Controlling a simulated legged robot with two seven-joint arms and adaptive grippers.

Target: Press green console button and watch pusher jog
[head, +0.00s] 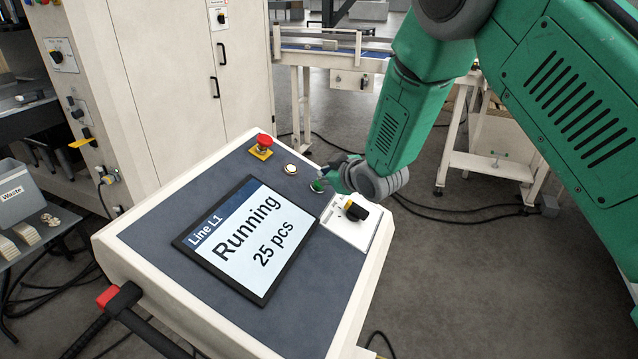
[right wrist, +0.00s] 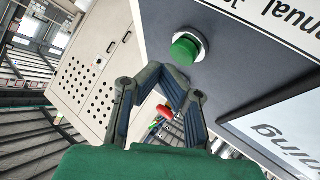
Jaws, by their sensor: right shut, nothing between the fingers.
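The green button (head: 317,186) is on the sloped console (head: 160,232), beside a white round button (head: 291,169). In the right wrist view the green button (right wrist: 186,50) stands in a metal ring just beyond my fingertips. My right gripper (head: 333,180) is shut and empty, its tips close beside the button; I cannot tell whether they touch it. Its fingers meet in the right wrist view (right wrist: 160,72). The console screen (head: 250,240) reads "Line L1 Running 25 pcs". My left gripper is not in view. I cannot make out a pusher.
A red emergency stop (head: 264,142) on a yellow base sits at the console's far edge. A cabinet (head: 180,85) stands behind left, a conveyor (head: 325,55) behind. Cables lie on the floor.

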